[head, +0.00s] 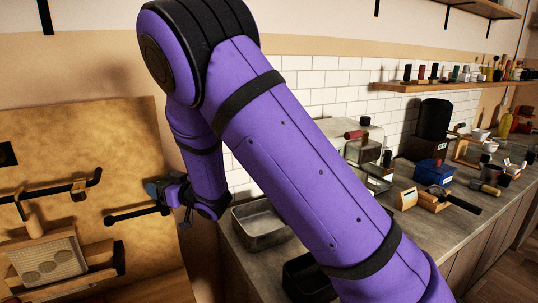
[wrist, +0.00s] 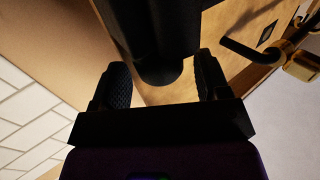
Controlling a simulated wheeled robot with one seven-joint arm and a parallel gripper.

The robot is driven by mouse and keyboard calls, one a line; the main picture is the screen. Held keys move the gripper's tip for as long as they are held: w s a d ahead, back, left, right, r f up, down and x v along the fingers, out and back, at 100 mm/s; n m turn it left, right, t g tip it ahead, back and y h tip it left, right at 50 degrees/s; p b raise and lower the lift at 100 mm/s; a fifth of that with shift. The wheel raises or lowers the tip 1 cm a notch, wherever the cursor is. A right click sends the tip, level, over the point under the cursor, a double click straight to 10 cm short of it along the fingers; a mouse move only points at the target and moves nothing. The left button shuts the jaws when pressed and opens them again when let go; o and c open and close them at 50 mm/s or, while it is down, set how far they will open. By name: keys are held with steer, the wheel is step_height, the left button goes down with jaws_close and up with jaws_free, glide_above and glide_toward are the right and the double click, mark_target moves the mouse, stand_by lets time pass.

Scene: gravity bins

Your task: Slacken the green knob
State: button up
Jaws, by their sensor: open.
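No knob that I can make out as green shows in either view. My gripper (head: 160,196) is at the right edge of the tan board, beside the end of a dark rod (head: 132,214). In the wrist view my gripper (wrist: 162,62) is open, with one ribbed black finger on each side of a dark, rounded cylinder (wrist: 160,70). Its colour is lost in shadow, and I cannot tell whether the fingers touch it. A small blue-teal patch shows at the gripper's left in the head view; I cannot tell what it belongs to.
The tan board (head: 100,130) carries a dark bar with a brass bracket (head: 78,190), which also shows in the wrist view (wrist: 302,66). A perforated box (head: 45,262) is below. The counter at right holds a metal tray (head: 262,236) and several containers. White tiles are behind.

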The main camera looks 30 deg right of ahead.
steer(key=v, duration=1.1)
steer(key=s+d+r+m+h, duration=0.2)
steer(key=d+r+m+h, duration=0.2)
steer(key=d+r+h, duration=0.4)
steer(key=s+d+r+m+g+h, duration=0.1)
steer(key=s+d+r+m+g, duration=0.1)
steer(key=s+d+r+g, duration=0.2)
steer(key=shift+s+d+r+g+h, duration=0.25)
steer(key=shift+s+d, duration=1.6)
steer(key=shift+s, duration=1.3)
steer(key=s+r+g, duration=0.1)
steer(key=s+g, duration=0.1)
steer(key=s, duration=0.8)
steer(key=s+d+r+m+g, duration=0.1)
steer(key=s+r+g, duration=0.1)
steer(key=s, duration=0.8)
steer(key=shift+s+d+g+h, duration=0.3)
steer(key=shift+g+h, duration=0.15)
steer(key=shift+g, duration=0.1)
steer(key=shift+w, duration=0.1)
